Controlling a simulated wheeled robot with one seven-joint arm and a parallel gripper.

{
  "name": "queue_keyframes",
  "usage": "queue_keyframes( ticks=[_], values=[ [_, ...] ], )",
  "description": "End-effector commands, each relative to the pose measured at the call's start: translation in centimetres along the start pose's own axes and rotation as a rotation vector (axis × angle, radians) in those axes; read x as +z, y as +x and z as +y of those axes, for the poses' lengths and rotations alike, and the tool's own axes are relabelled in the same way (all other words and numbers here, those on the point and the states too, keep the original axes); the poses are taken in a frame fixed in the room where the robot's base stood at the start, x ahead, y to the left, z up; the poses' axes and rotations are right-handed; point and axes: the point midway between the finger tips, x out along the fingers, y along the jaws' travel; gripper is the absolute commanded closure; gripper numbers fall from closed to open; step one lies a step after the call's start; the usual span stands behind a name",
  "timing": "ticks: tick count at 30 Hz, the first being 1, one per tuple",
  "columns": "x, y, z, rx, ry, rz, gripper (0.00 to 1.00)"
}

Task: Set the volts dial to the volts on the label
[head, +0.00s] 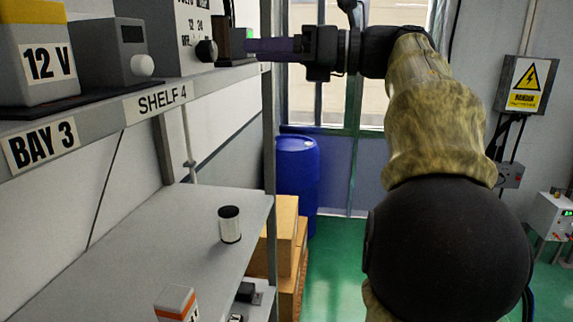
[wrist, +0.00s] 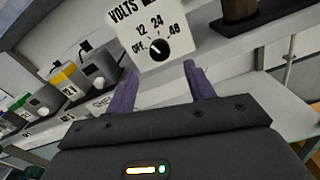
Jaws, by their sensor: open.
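The volts dial is a black round knob (wrist: 158,47) on a pale panel (wrist: 133,53) marked OFF, 12, 24 and 48. Its pointer is too small to read surely. In the head view the knob (head: 206,51) shows on the panel's right side. The label "12 V" (head: 48,64) is on a grey box with a yellow top, at the left of the shelf. My gripper (wrist: 190,72) is open and empty, its purple fingers apart, short of the knob. In the head view my gripper (head: 256,49) is right of the knob, at shelf height.
A grey box with a white knob (head: 142,66) stands between the labelled box and the panel. A shelf edge (head: 200,84) runs below. A can (head: 230,225) stands on the lower shelf.

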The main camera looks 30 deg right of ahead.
Motion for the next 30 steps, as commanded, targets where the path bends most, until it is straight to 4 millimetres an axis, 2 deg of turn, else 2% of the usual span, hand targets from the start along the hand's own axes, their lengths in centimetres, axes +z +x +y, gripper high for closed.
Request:
queue_keyframes(
  ticks=[12,21,30],
  values=[
    [-0.2,-6.7,-0.2,-0.003,0.001,0.000,0.46],
    [-0.1,-10.3,-0.1,-0.002,0.001,0.001,0.46],
    [1.4,-8.3,-2.6,0.006,0.145,-0.196,0.46]
  ],
)
